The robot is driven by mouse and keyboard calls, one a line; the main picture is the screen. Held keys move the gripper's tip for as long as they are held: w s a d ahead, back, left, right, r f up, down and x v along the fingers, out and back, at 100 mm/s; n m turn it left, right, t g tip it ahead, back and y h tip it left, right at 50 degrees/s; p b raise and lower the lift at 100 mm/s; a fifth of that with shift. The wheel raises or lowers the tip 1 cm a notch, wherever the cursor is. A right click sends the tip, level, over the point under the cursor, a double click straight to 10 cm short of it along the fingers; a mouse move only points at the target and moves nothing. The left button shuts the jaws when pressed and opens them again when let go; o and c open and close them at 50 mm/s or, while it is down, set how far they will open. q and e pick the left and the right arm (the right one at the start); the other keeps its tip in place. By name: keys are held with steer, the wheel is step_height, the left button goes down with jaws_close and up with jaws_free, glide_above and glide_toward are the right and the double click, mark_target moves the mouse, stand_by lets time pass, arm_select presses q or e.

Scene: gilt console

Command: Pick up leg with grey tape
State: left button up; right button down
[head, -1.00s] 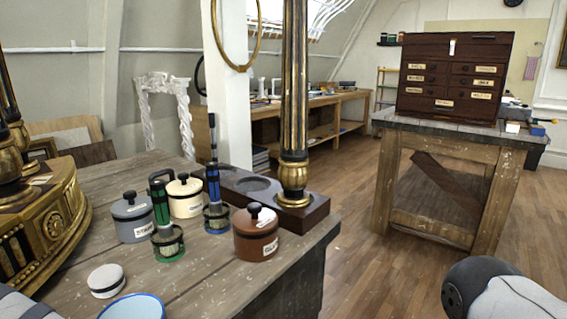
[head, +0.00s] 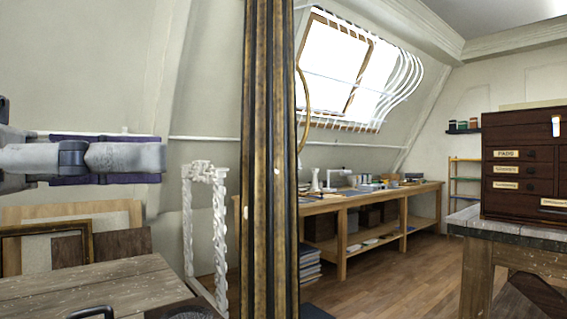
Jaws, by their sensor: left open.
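A tall dark fluted leg (head: 270,160) with gilt stripes stands upright in the middle of the head view. Its top and foot are outside the picture. I see no grey tape on the part that shows, only small pale specks. My left gripper (head: 152,160), grey with purple-edged fingers, comes in from the left edge, raised and pointing right towards the leg. It is open and empty, with a clear gap in the picture between its tips and the leg. My right gripper is not in view.
A dark drawer cabinet (head: 520,170) stands on a bench at right.

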mark_target(241, 154)
arm_select(q)
steer(key=x, duration=0.3)
steer(key=p+x, duration=0.1)
steer(key=x, duration=0.3)
steer(key=s+p+x, duration=0.1)
steer(key=x, duration=0.3)
steer(key=shift+w+d+r, duration=0.15)
steer(key=shift+d+r, duration=0.05)
steer(key=shift+d, duration=0.2)
steer(key=shift+w+d+f, duration=0.1)
steer(key=shift+w, duration=0.05)
steer(key=shift+c, duration=0.9)
steer(key=c, duration=1.2)
steer(key=shift+c, duration=0.2)
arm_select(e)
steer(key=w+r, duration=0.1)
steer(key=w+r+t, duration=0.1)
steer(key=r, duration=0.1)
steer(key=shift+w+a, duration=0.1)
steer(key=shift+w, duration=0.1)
